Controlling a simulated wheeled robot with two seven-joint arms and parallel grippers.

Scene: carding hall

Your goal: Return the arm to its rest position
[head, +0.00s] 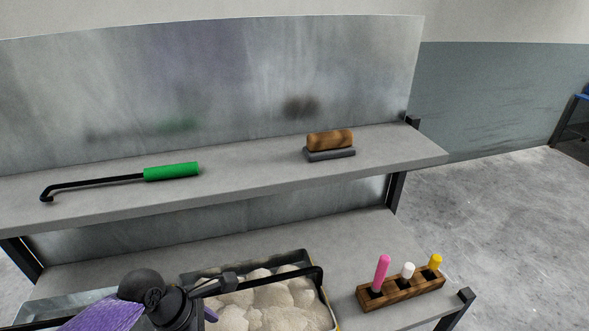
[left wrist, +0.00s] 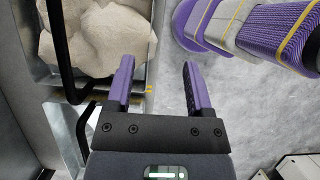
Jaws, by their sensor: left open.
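My left gripper (left wrist: 158,85) is open in the left wrist view, its two purple fingers apart with nothing between them but grey floor. In the head view my left arm comes in at the bottom left, and part of the gripper (head: 211,312) shows at the front of the metal bin (head: 330,316). The bin holds pale lumpy fibre (head: 268,303) and has a black bar handle (head: 318,290). The fibre (left wrist: 98,35) and bin also show left of the fingers in the left wrist view. My right gripper is not in view.
An upper shelf (head: 250,182) carries a green-handled hooked tool (head: 172,171) and a brown-topped brush or block (head: 330,141). Right of the bin, a wooden holder (head: 402,290) has pink, white and yellow pegs. Open floor (head: 510,220) lies to the right.

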